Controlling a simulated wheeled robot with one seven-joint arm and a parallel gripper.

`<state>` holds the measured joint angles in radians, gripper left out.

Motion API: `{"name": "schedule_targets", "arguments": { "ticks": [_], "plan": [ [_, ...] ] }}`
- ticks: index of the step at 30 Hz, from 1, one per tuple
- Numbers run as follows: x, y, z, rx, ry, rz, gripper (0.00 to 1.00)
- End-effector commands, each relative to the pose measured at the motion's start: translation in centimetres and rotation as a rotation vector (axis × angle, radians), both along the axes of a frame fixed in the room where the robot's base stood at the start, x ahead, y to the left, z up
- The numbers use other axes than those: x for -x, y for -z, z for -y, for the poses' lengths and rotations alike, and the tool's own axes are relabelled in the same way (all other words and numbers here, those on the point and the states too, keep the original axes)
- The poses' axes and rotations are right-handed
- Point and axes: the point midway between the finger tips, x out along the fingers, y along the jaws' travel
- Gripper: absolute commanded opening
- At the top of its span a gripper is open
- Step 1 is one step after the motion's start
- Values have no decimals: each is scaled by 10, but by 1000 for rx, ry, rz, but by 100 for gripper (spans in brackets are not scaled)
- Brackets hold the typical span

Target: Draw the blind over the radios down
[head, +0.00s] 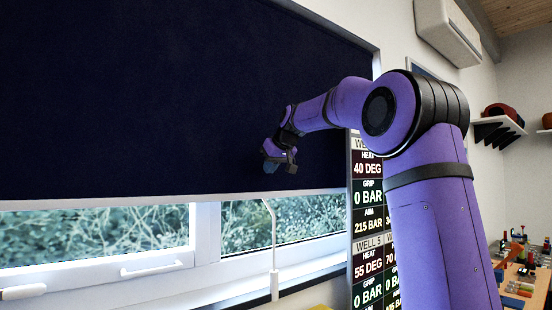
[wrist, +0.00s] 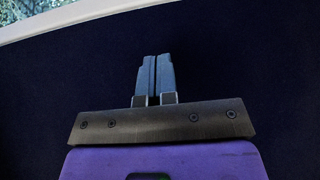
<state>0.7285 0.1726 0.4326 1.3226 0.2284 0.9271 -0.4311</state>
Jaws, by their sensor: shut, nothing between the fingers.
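A dark navy blind (head: 150,100) hangs over the upper part of a window, with a pale bar (head: 120,200) along its bottom edge. A thin white pull (head: 273,240) hangs from near that edge, with a white grip (head: 275,286) at its lower end. My gripper (head: 270,165) is in front of the blind, above its bottom edge and the pull. In the wrist view my gripper (wrist: 154,75) has its blue fingers together and empty against the dark cloth (wrist: 260,70); the pale bar (wrist: 80,18) crosses the top. I see no radios.
Below the blind, the window (head: 90,235) shows greenery, with a handle (head: 155,268) on its frame. A board of readings (head: 367,230) stands right of the window, partly behind my arm. At far right are a cluttered table (head: 520,280) and a wall shelf (head: 495,128).

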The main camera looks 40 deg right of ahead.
Motion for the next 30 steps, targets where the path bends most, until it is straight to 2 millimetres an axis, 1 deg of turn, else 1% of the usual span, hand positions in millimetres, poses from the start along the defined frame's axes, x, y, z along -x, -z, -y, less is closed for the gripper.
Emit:
{"name": "schedule_targets", "arguments": {
  "ticks": [1,4,9,12,17,26,28,30],
  "plan": [
    [-7,8,0,-1,-3,-3,0],
    [-20,21,-1,-2,-2,-3,0],
    [-18,44,-1,-1,0,-2,0],
    [-18,52,0,-1,1,-1,0],
    [-18,58,-1,-1,-1,-2,0],
    [-18,59,-1,-1,-1,-1,0],
    [-18,63,-1,-1,-1,-2,0],
    [-18,74,-1,-2,-1,-5,0]
  ]
}}
